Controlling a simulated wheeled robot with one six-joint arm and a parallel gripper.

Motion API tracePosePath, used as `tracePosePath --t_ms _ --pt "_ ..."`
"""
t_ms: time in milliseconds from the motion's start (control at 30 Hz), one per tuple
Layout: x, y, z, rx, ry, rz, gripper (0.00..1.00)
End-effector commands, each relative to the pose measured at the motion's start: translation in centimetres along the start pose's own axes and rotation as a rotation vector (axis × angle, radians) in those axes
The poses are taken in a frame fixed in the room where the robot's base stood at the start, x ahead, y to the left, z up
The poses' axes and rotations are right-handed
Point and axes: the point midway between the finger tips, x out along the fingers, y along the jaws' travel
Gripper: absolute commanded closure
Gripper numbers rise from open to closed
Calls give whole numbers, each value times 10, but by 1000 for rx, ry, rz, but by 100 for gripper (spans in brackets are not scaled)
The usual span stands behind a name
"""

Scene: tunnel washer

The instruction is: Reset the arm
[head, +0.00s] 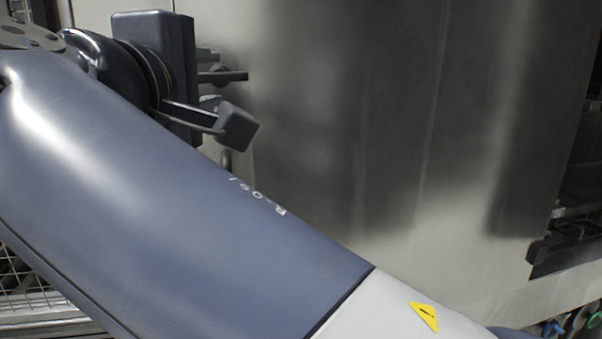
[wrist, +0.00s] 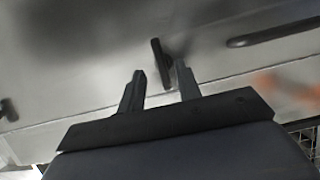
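My arm crosses the head view from the upper left to the bottom right, with its large blue-grey link in front. My gripper (head: 240,100) is at the upper left of that view, partly hidden behind the arm. In the wrist view my gripper (wrist: 160,72) shows two dark fingers standing apart, with nothing held between them. A short dark bar (wrist: 160,52) on the metal panel lies just beyond the fingertips, between them in the picture. I cannot tell how far off it is.
A large grey metal panel (head: 330,110) fills the background close to the gripper. A dark curved handle (wrist: 272,34) is on the panel at the right of the wrist view. Wire mesh (head: 32,278) shows at the lower left, and several coloured items (head: 575,322) at the lower right.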

Motion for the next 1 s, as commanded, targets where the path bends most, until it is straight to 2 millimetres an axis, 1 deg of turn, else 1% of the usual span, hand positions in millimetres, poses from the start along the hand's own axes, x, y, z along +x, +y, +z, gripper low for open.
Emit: tracePosePath --t_ms 33,433,500,700,867,1000 --pt "8 1 1 -1 -6 0 67" --pt "69 2 2 0 -5 0 67" --pt "66 -1 1 -85 0 35 67" --pt "66 3 1 -291 -1 121 67" --pt "66 4 0 -396 -2 164 67" --pt "66 5 0 -435 -1 181 67"
